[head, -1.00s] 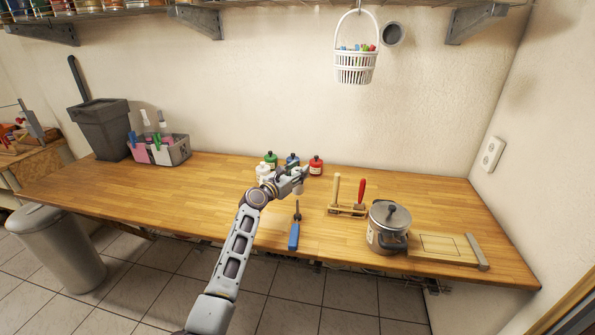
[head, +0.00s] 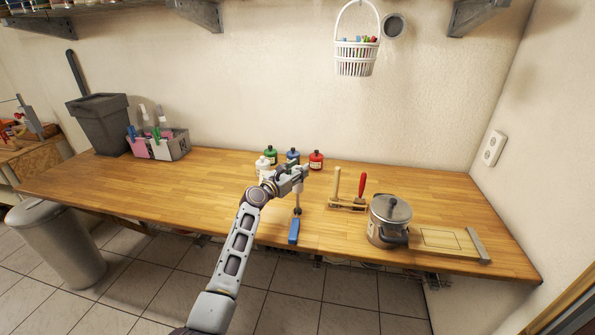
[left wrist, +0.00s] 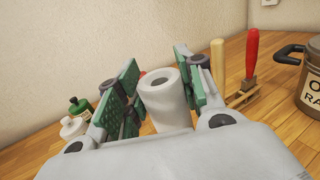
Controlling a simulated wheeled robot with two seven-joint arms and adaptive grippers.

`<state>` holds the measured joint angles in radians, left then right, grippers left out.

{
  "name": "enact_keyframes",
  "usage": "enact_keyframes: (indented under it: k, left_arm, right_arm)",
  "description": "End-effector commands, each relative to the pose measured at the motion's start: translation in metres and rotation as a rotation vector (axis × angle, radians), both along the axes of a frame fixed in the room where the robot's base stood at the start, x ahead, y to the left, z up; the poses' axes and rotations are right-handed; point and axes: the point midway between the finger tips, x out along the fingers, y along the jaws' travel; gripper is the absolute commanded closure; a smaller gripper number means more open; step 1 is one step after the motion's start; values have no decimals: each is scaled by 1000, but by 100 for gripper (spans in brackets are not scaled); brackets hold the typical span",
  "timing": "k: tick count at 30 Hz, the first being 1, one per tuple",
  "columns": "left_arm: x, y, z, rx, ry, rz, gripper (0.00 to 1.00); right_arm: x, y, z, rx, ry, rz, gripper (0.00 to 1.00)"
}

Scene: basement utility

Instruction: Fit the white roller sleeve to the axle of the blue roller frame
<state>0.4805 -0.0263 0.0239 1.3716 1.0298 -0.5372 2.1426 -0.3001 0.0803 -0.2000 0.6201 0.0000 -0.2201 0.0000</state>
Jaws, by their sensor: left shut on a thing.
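My left gripper (head: 300,174) is shut on the white roller sleeve (left wrist: 167,104). In the left wrist view the sleeve stands upright between the green finger pads, its open top end showing. In the head view the lower part of the sleeve (head: 298,188) shows below the fingers. The blue roller frame (head: 294,231) lies on the bench with its handle toward the front edge. Its dark axle end (head: 297,211) is just below the sleeve in the picture. I cannot tell whether the sleeve is around the axle or above it. My right gripper is not in view.
Green, blue, red and white bottles (head: 316,160) stand behind the gripper. A wooden rack with two handled tools (head: 347,204), a steel pot (head: 388,220) and a board (head: 441,242) are to the right. The bench's left middle is clear.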

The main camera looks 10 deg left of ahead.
Motion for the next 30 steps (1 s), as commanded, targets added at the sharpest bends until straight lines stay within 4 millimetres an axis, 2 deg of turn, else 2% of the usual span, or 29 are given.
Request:
enact_keyframes:
  k: [30]
  left_arm:
    - [0, 0, 1, -1, 0, 0, 86]
  right_arm:
    - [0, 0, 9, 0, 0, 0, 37]
